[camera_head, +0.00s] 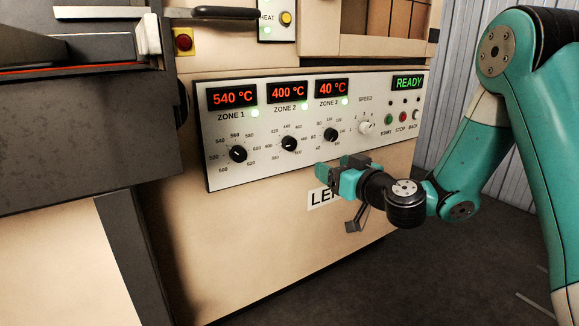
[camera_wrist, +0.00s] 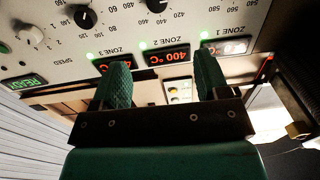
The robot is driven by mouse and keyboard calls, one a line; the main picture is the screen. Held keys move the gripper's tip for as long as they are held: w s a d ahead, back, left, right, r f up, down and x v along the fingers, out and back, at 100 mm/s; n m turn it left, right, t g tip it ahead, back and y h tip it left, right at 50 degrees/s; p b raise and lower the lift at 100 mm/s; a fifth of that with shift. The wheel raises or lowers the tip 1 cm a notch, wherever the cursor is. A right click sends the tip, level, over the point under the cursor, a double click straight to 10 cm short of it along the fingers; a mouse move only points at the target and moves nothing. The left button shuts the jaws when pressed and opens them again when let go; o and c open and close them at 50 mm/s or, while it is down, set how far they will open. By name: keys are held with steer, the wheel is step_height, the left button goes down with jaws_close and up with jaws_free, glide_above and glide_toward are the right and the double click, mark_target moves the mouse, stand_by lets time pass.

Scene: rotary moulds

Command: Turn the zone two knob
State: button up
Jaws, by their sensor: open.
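The zone two knob (camera_head: 289,143) is a black round knob with a white mark, in the middle-left of the white control panel, under the red 400 °C display (camera_head: 288,92). In the wrist view the zone two knob (camera_wrist: 157,4) is cut by the top edge, and the picture is upside down. My gripper (camera_head: 321,174) is teal, open and empty, below and to the right of this knob and apart from it. In the wrist view its two green fingers (camera_wrist: 160,62) stand apart with nothing held between them.
The zone one knob (camera_head: 238,153) is to the left and the zone three knob (camera_head: 331,134) to the right. A white speed knob (camera_head: 366,127) and small buttons (camera_head: 402,117) lie further right. A dark machine block (camera_head: 85,130) juts out at the left.

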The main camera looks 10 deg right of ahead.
steer(key=p, duration=0.4)
glide_toward(292, 145)
steer(key=p+x, duration=0.2)
steer(key=x, duration=0.7)
steer(key=shift+w+a, duration=0.15)
steer(key=shift+w, duration=0.05)
steer(key=c, duration=0.9)
